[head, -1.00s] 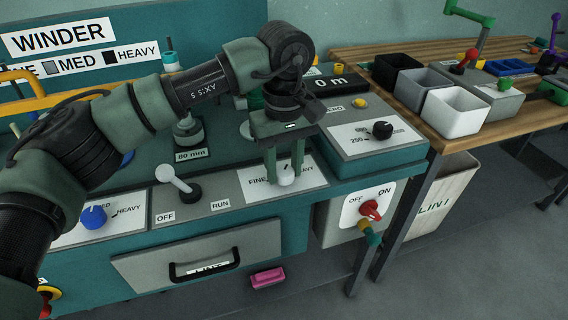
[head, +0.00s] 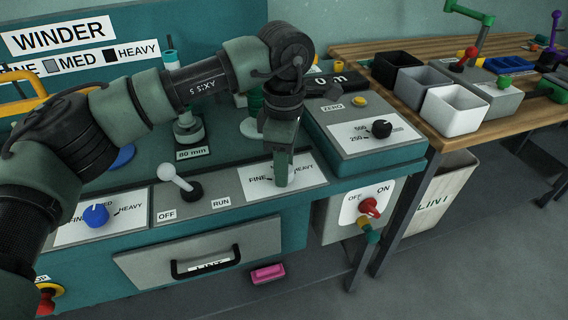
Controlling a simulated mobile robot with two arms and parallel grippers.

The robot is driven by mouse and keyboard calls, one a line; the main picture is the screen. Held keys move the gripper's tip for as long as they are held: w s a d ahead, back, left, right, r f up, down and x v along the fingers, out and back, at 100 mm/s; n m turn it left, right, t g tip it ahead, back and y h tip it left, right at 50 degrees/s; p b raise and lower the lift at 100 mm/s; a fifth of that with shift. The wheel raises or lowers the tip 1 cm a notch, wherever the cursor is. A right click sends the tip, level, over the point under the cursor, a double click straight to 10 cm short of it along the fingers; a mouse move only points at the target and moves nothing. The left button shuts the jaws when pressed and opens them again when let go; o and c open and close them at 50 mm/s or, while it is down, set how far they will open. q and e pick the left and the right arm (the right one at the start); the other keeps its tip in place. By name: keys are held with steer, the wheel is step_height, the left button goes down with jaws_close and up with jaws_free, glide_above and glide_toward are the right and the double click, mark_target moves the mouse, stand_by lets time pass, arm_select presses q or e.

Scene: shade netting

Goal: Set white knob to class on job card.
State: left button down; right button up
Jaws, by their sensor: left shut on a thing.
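My left gripper (head: 281,182) points down at the dial plate (head: 311,182) marked FINE and HEAVY, on the front ledge of the winder. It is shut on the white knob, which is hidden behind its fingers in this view. Part of the plate's scale is covered too, so I cannot tell where the knob points. The winder's sign (head: 60,36) lists FINE, MED and HEAVY with colour squares. I cannot make out a job card. My right gripper is not in view.
A blue knob (head: 96,214) on a similar plate sits at the left. A white-tipped lever (head: 176,180) stands between OFF and RUN, close to my gripper. A black knob (head: 382,129) and a red switch (head: 369,208) are to the right. A drawer (head: 140,269) is below.

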arm_select(q)
steer(key=n, duration=0.3)
steer(key=shift+n, duration=0.4)
steer(key=n, duration=0.3)
steer(key=shift+n, duration=1)
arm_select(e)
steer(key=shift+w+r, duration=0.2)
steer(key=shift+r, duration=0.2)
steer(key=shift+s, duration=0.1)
arm_select(q)
steer(key=c, duration=0.9)
jaws_free()
